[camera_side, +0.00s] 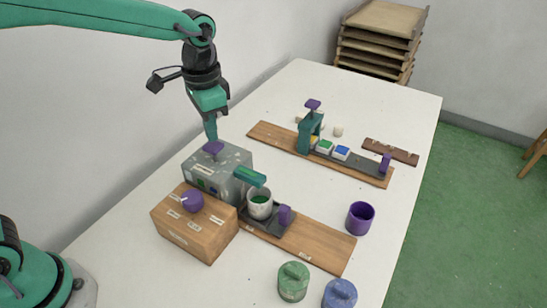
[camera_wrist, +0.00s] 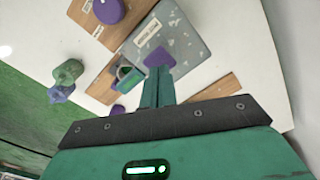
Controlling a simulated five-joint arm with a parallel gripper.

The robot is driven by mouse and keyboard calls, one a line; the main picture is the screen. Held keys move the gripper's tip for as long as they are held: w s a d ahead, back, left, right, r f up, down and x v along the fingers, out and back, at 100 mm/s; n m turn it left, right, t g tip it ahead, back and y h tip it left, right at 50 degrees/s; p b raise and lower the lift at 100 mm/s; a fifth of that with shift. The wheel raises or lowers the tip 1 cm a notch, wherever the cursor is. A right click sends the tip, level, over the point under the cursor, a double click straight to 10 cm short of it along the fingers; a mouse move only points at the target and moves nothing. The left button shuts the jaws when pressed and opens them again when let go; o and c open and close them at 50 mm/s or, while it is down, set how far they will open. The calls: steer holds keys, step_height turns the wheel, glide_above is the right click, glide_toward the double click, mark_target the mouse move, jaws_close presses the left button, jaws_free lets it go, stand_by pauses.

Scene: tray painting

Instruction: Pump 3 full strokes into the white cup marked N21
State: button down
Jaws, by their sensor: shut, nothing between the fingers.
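My gripper (camera_side: 211,137) is shut and empty, pointing down over the purple pump head (camera_side: 213,148) on top of the grey speckled dispenser box (camera_side: 232,160). The fingertips are at or just above the head; I cannot tell if they touch. The wrist view also shows the shut fingers (camera_wrist: 160,85) against the purple head (camera_wrist: 159,57). A white cup (camera_side: 260,211) with green inside stands under the dispenser's green spout (camera_side: 250,176), on a dark slide with a purple end knob (camera_side: 285,215). Its marking is too small to read.
A wooden box (camera_side: 190,232) with a purple knob (camera_side: 192,201) stands in front of the dispenser. A second station has a purple-topped teal press (camera_side: 310,130) and small paint pots. A purple cup (camera_side: 360,217), green jar (camera_side: 293,281) and blue jar (camera_side: 339,294) stand at right.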

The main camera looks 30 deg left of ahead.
mark_target(213, 144)
steer(key=shift+f, duration=2.3)
steer(key=shift+r, duration=2.3)
steer(key=shift+r, duration=0.15)
steer(key=shift+r, duration=2.35)
